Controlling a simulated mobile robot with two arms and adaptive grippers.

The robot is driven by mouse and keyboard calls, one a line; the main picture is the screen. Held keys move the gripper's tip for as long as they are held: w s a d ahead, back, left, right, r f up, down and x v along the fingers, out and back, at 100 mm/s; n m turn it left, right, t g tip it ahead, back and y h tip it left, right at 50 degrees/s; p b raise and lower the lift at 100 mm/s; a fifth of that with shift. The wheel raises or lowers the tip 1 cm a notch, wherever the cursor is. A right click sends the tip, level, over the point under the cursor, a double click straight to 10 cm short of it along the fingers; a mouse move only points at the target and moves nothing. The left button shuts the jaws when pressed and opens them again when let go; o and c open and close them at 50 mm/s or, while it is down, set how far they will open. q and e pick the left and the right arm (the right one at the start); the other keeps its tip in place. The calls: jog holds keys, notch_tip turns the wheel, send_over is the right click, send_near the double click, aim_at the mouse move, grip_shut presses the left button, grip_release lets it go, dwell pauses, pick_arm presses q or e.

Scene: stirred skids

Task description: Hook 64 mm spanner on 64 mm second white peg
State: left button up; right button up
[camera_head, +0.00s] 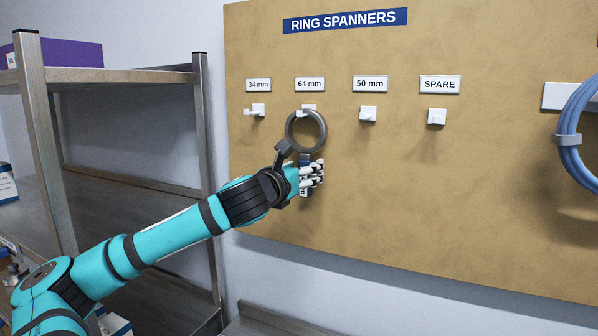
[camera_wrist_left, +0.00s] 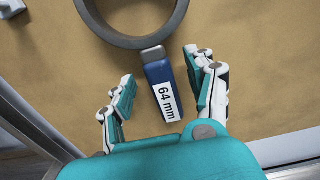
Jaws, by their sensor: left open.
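The 64 mm spanner (camera_head: 322,143) has a dark metal ring at the top and a blue handle below. Its ring hangs around the second white peg (camera_head: 308,107), under the 64 mm label (camera_head: 309,84). In the left wrist view the blue handle (camera_wrist_left: 157,72) carries a white "64 mm" tag, and part of the ring (camera_wrist_left: 130,38) shows above. My left gripper (camera_head: 312,176) is at the handle in the head view. In the wrist view its fingers (camera_wrist_left: 163,88) are open on both sides of the handle, with gaps beside it. My right gripper is not in view.
The board (camera_head: 430,190) has further white pegs under 34 mm (camera_head: 258,110), 50 mm (camera_head: 368,114) and SPARE (camera_head: 437,117) labels, all empty. A blue hose coil (camera_head: 573,135) hangs at right. A metal shelf rack (camera_head: 205,150) stands at left, close to my left arm.

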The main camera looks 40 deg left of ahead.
pick_arm(q)
jog(key=v, duration=1.2)
